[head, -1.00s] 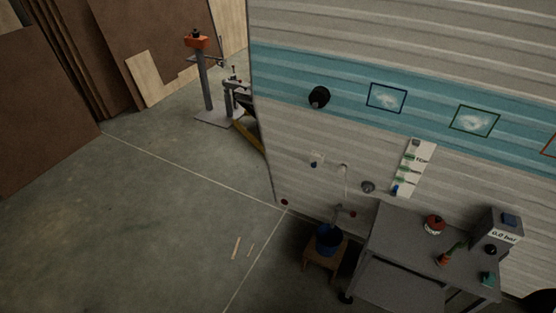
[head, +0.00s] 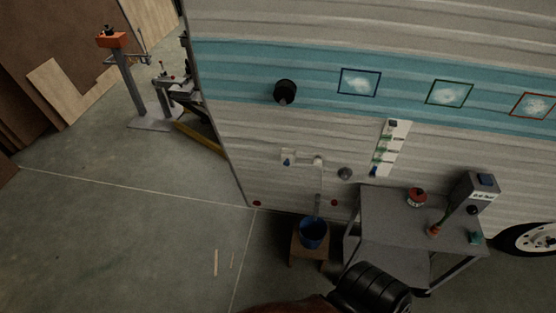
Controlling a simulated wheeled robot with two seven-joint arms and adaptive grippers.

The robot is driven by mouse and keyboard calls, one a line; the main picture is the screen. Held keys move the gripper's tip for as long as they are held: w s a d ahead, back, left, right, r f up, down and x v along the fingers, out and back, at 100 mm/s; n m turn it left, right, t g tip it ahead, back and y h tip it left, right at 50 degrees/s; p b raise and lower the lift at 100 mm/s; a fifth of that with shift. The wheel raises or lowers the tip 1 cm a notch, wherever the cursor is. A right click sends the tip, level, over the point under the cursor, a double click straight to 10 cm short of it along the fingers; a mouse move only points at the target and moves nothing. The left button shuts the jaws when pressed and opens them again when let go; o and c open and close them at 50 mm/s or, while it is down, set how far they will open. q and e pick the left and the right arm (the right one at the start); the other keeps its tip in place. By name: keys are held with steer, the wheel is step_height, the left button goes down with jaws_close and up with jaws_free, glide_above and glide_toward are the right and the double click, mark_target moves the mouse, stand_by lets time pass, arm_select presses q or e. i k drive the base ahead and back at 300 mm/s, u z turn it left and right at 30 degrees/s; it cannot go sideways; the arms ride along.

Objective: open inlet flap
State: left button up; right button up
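The camper's side wall (head: 230,130) fills the right of the head view, with a blue band along it. A small white fitting with a blue part (head: 287,157) sits low on the wall. A pale spout or pipe (head: 318,162) is to its right, and a small round grey fitting (head: 345,174) is further right. A round black fitting (head: 284,91) sits higher, on the blue band. I cannot tell which of these is the inlet flap, or whether any is open. Neither gripper is in view.
A blue bucket (head: 313,236) stands on a wooden stool (head: 294,248) below the spout. A grey work table (head: 385,213) holds a red-and-white pot (head: 417,197) and a grey gauge box (head: 468,202). The floor at left is largely clear.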

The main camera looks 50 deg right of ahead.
mark_target(287, 158)
steer(key=z, duration=0.35)
steer(key=i, duration=0.7)
steer(key=z, duration=0.55)
